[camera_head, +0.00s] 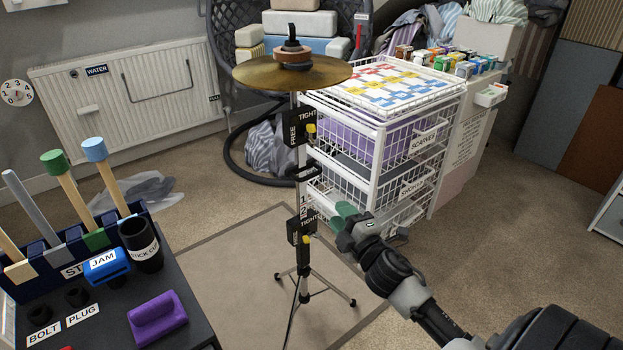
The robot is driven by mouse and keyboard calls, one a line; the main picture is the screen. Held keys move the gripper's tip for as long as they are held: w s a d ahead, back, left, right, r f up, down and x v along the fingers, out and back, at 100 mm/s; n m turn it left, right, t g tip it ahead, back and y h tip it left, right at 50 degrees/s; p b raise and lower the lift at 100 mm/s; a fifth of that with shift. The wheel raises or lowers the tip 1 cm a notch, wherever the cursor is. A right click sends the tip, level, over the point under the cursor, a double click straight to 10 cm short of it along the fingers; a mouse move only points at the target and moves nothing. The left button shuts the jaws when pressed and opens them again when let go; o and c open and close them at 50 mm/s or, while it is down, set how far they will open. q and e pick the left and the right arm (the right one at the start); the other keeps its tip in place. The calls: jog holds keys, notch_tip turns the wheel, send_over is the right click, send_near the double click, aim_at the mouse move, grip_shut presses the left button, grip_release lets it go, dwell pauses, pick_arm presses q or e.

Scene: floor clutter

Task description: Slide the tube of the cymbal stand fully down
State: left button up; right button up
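The cymbal stand (303,190) stands upright in the middle, with a brass cymbal (262,74) on top and a tripod foot (304,284) on the mat. An upper black block (294,127) carries the labels TIGHT and FREE and a yellow-tipped lever (311,130). A lower black block (299,229) carries a TIGHT label and a yellow part (305,240). Between them the tube shows marks 1 and 2. My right gripper (342,214), with green fingertips, is just right of the tube near the lower block, seemingly apart from it. Its finger gap is unclear. My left gripper is out of view.
A white wire drawer unit (432,163) stands close behind and right of the stand. A dark bench (186,281) with a purple block (156,316), a blue JAM piece (107,266) and upright sticks is front left. A black hanging chair (221,25) is behind. Carpet at right is clear.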

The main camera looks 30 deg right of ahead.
aim_at(311, 176)
jog(key=shift+w+r+n+t+y+b, duration=0.2)
jog(key=shift+w+r+n+y, duration=0.4)
jog(key=shift+w, duration=1.45)
jog(key=shift+w+r+n+t+y+b, duration=0.3)
jog(key=shift+w+r+n, duration=0.45)
jog(key=shift+w, duration=1.25)
jog(key=shift+w+r+n+y+b, duration=0.1)
jog(key=shift+w+r+n+y, duration=0.55)
jog(key=shift+w, duration=1.4)
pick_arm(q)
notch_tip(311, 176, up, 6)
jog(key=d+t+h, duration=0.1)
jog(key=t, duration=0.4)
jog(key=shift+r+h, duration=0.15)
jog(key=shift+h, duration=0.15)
pick_arm(e)
grip_shut()
jog(key=shift+f, duration=0.1)
